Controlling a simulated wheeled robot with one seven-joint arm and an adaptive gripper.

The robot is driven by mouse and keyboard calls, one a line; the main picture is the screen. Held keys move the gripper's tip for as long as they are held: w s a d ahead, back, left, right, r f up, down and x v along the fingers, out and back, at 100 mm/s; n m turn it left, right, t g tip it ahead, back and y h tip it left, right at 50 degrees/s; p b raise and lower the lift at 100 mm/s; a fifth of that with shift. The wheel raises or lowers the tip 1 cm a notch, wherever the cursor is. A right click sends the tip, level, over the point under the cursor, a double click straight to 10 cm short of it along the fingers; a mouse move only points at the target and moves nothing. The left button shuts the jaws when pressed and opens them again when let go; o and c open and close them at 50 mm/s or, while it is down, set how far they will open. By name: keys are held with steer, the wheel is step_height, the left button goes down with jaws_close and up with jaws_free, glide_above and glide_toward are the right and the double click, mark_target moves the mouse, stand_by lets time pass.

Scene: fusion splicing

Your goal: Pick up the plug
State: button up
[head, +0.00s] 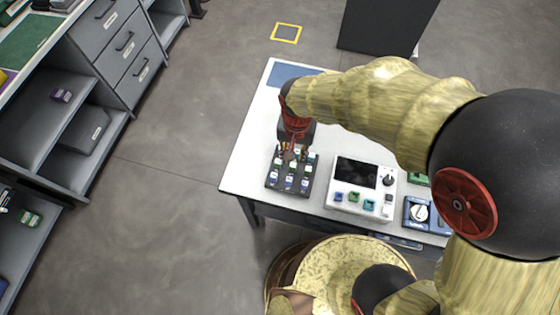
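A dark rack (268,182) near the left front of the white table holds several small plugs with white, blue and green parts. A plug in the front row (289,182) shows clearly, but I cannot tell which one the task means. My gripper (289,154) points down over the back part of the rack, beside or above the rear plugs. It hides some of them. Its fingers are small and dark here, so I cannot tell whether they are open, shut or touching a plug.
A white device (346,200) with a dark screen and coloured buttons stands right of the rack. A blue box (413,216) with a round dial is further right. A blue mat (283,74) lies at the back of the white table (243,158). Grey drawers (125,55) stand at left.

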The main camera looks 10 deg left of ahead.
mark_target(293, 165)
steer(key=shift+d+m, duration=0.3)
steer(key=shift+a+f+b, duration=0.2)
steer(key=shift+f+b, duration=1.3)
steer(key=shift+f, duration=2.45)
steer(key=shift+r, duration=0.1)
jaws_close()
